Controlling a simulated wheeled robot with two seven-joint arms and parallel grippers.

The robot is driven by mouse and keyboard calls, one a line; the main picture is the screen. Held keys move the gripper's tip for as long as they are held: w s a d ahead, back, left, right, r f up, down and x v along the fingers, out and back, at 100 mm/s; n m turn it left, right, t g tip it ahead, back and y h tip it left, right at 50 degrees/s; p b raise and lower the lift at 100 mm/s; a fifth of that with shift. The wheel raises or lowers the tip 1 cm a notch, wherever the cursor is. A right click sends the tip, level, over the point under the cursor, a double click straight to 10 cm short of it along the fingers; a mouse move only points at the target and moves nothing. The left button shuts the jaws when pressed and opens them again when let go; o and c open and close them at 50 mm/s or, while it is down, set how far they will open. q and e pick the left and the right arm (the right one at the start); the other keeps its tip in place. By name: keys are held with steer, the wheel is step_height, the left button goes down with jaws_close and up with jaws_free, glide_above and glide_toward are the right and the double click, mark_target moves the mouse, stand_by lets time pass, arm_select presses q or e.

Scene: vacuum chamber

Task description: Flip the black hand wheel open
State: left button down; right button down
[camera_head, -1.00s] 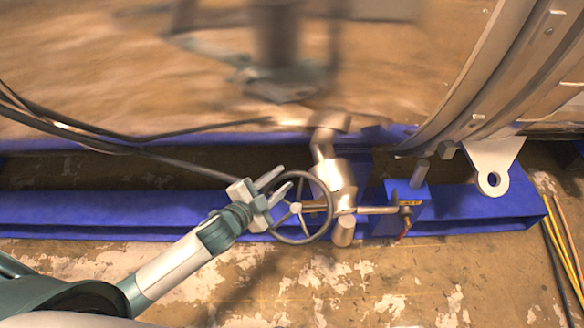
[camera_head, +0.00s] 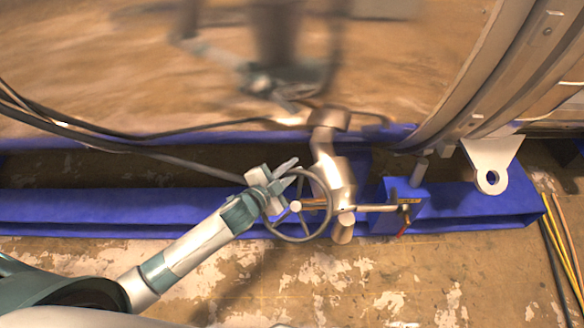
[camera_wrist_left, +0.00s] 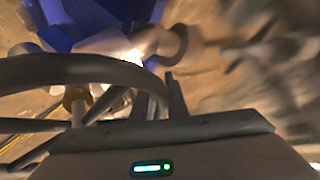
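The black hand wheel (camera_head: 304,241) is a thin dark ring with spokes, on a metal valve (camera_head: 333,172) near the middle of the head view. Its rim crosses the left of the left wrist view (camera_wrist_left: 75,68). My left gripper (camera_head: 295,170) reaches in from the lower left, with its fingers at the wheel's upper left rim. In the left wrist view the fingers (camera_wrist_left: 165,97) are fairly close together where the rim meets them. Whether they press on the rim cannot be told. My right gripper is not in view.
A blue frame beam (camera_head: 120,208) runs behind the wheel. The shiny chamber wall (camera_head: 110,70) fills the back and shows blurred reflections. Dark cables (camera_head: 130,146) hang at left. The worn floor in front is open.

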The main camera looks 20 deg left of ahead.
arm_select(q)
steer(key=shift+f, duration=0.1)
steer(key=a+n+y, duration=0.1)
steer(key=n, duration=0.1)
steer(key=s+a+f+n+y, duration=0.1)
steer(key=a+n+t+y, duration=0.1)
steer(key=n, duration=0.1)
steer(key=shift+s+a+f+n+b, duration=0.15)
steer(key=shift+s+n+b, duration=0.1)
steer(key=shift+n+b, duration=0.05)
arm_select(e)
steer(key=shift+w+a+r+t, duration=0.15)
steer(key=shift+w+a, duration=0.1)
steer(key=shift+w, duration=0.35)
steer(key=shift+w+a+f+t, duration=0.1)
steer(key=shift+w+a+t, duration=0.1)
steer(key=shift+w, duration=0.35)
arm_select(q)
steer(key=c, duration=1.7)
jaws_free()
steer(key=shift+c, duration=0.2)
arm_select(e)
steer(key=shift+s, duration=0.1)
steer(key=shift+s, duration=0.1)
arm_select(q)
steer(key=shift+s, duration=0.2)
